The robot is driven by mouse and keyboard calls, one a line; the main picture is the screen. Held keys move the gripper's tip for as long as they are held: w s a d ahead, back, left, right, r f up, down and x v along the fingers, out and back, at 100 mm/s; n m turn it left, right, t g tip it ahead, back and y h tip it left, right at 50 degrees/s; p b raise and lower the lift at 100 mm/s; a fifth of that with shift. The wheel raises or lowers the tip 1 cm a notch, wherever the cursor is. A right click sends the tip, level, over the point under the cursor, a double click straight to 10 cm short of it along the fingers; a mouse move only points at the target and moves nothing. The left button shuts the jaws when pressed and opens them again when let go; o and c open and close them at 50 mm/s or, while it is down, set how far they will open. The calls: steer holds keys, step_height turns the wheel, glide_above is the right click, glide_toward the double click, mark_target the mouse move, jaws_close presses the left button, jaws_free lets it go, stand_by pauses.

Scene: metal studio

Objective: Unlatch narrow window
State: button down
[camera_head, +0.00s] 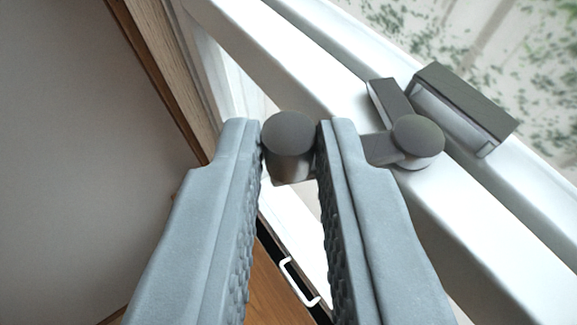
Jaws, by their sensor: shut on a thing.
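The window latch has a dark grey handle with a round knob (289,140) and a round pivot (418,138) on the white window frame (440,205). A dark catch block (462,108) sits on the neighbouring white bar, up and right of the pivot. A short latch tongue (390,101) lies beside the block; whether it touches the block I cannot tell. My gripper (290,150) is shut on the knob, one finger on each side. The right finger hides part of the handle between knob and pivot.
Glass (500,60) with green foliage behind it fills the upper right. A plain grey wall (80,160) and a wooden trim (165,85) are on the left. Below, between my fingers, are a brown wooden surface (268,290) and a white bracket-shaped handle (299,283).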

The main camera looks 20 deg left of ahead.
steer(key=shift+s+d+n+g+y, duration=0.15)
steer(key=shift+d+n+g+y, duration=0.3)
steer(key=shift+n+y, duration=0.3)
steer(key=shift+s+d+n+g+y, duration=0.2)
steer(key=shift+d+n+g+y, duration=0.15)
steer(key=shift+n+g+y, duration=0.35)
steer(key=shift+s+d+n+g+y, duration=0.15)
steer(key=shift+d+n+g+y, duration=0.25)
steer(key=shift+n+y, duration=0.45)
steer(key=c, duration=1.4)
jaws_free()
steer(key=shift+f, duration=0.1)
steer(key=shift+o, duration=0.2)
steer(key=v, duration=1.7)
steer(key=shift+d, duration=0.2)
steer(key=shift+s, duration=0.15)
